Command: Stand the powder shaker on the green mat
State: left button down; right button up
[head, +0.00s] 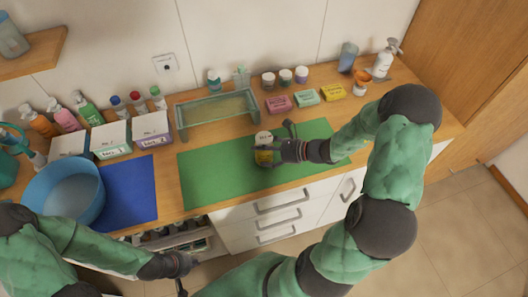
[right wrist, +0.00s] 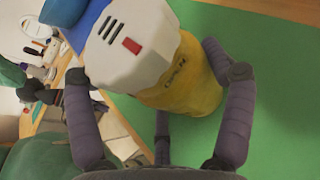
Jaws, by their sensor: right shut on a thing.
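The powder shaker (head: 264,157) has a yellow body and a white cap with dark slots and a red mark. My right gripper (head: 279,148) is shut on it, over the middle of the green mat (head: 215,170). In the right wrist view the shaker (right wrist: 180,85) sits between the dark fingers, its cap towards the camera. It looks roughly upright in the head view. I cannot tell whether its base touches the mat. My left gripper (head: 184,275) is empty, with its fingers apart, in front of the counter's edge.
A blue mat (head: 130,190) and a blue basin (head: 65,195) lie left of the green mat. A glass rack (head: 215,112) stands behind it. Small boxes (head: 306,95), jars and a pump bottle (head: 384,62) stand at the back right. The green mat's left part is bare.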

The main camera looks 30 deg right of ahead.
jog(key=shift+f, duration=0.2)
jog(key=shift+f, duration=0.15)
jog(key=o, duration=1.1)
jog(key=shift+d+r, duration=0.1)
jog(key=shift+r, duration=0.2)
jog(key=p+v, duration=0.2)
jog(key=v, duration=0.9)
jog(key=shift+s+d+r, duration=0.15)
jog(key=shift+s+d, duration=0.05)
jog(key=shift+s, duration=0.1)
